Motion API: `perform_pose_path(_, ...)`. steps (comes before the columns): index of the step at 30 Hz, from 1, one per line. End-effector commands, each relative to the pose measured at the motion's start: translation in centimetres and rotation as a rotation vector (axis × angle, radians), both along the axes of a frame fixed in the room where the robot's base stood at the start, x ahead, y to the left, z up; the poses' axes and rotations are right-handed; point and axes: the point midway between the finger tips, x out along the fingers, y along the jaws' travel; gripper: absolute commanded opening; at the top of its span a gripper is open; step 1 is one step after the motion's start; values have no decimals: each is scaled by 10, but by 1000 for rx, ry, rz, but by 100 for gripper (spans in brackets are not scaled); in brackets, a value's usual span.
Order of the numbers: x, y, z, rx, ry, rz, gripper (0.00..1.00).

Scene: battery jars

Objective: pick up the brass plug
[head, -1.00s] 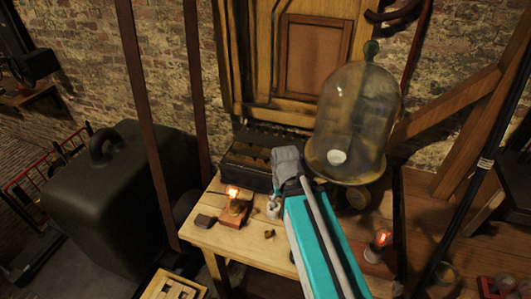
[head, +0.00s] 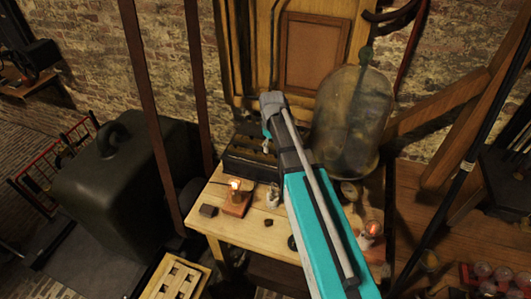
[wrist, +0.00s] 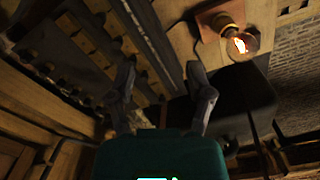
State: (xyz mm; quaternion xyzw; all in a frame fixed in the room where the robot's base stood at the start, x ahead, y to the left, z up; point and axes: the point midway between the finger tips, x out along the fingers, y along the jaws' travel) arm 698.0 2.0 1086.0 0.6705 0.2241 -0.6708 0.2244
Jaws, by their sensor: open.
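A small dark brownish piece (head: 268,222) lies on the wooden table; it is too small to tell whether it is the brass plug. No other clear brass plug shows. My gripper shows in the wrist view (wrist: 161,78) with its two grey fingers spread apart and nothing between them. It is above the dark slotted battery rack (wrist: 105,45), apart from the small piece. In the head view my arm and wrist mostly hide the gripper, near the rack's back right (head: 245,165).
On the table (head: 225,228) stand a lit bulb on a wooden block (head: 236,206), a dark small block (head: 208,210) and a small pale jar (head: 272,197). A large glass bell (head: 352,120) stands at the right behind my arm. Another bulb (head: 372,230) stands at the right.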

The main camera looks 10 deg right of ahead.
Motion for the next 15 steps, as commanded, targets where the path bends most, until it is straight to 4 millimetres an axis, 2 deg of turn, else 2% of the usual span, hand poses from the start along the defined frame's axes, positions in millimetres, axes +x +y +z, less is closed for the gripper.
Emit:
perform_pose_path(1,22,1,0,0,0,53,67)
perform_pose_path(6,64,3,1,0,0,230,67)
perform_pose_path(10,86,3,1,0,0,330,67)
perform_pose_path(15,98,4,1,0,0,395,67)
